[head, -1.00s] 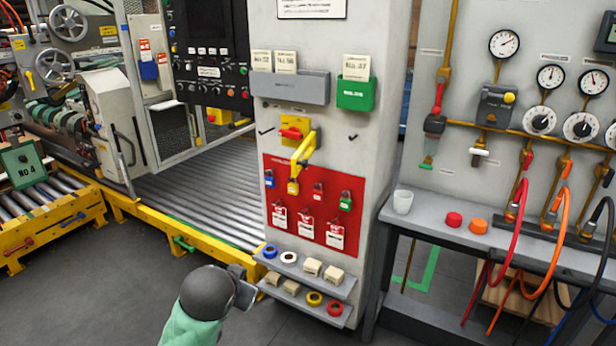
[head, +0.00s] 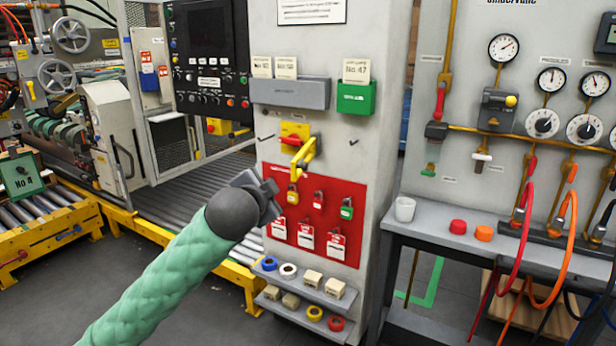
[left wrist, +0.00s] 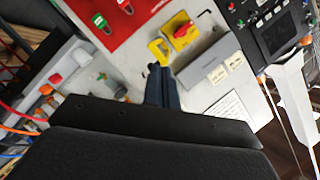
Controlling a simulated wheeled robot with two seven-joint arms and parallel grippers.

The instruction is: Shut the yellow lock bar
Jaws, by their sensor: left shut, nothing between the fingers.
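The yellow lock bar (head: 304,155) is on the front of the grey cabinet, beside the red switch handle (head: 291,140) on its yellow plate. It slants down and left from the plate's right side. In the left wrist view the bar (left wrist: 158,50) shows just beyond my fingertips, near the red handle (left wrist: 183,32). My left gripper (head: 272,186) is shut and empty, below and left of the bar, in front of the red board's left edge. A gap to the bar shows in the head view. Its closed fingers (left wrist: 160,80) show in the left wrist view. My right gripper is not in view.
The red board (head: 330,215) holds several padlocks and tags under the bar. Above are a grey holder (head: 290,93) and a green holder (head: 356,98). Small shelves (head: 300,300) jut out below. A workbench (head: 450,235) with hoses stands at right.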

